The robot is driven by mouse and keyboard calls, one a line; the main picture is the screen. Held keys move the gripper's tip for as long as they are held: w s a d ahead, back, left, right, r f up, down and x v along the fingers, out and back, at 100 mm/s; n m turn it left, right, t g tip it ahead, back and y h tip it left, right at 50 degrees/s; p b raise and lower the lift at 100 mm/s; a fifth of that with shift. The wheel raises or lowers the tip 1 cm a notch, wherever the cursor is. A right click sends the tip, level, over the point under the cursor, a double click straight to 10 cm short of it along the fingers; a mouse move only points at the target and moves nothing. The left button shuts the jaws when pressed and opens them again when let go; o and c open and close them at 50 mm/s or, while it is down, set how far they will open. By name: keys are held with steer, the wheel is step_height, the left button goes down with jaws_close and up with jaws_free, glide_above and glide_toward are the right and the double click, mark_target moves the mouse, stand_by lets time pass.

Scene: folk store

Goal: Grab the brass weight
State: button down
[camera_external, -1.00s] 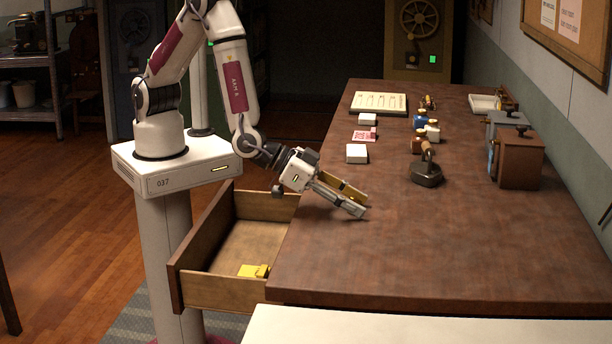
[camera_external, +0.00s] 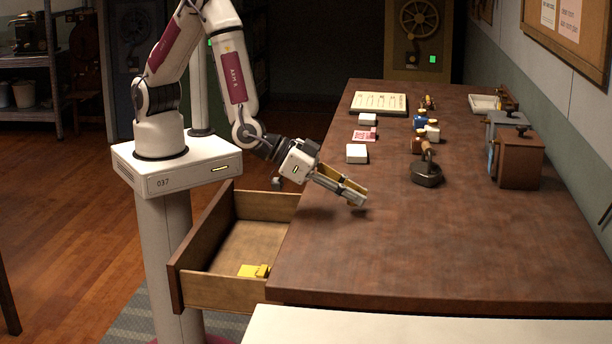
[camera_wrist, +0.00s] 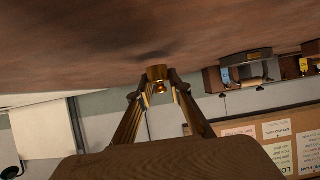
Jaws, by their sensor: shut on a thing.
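The weight cannot be made out there behind the fingers. A dark shadow lies on the wood by the fingertips. I cannot tell whether the weight touches the desk.
An open drawer (camera_external: 178,278) with a yellow item (camera_external: 253,271) juts out below my gripper. The desk's front (camera_external: 430,260) is clear.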

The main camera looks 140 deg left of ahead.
steer(key=shift+r, duration=4)
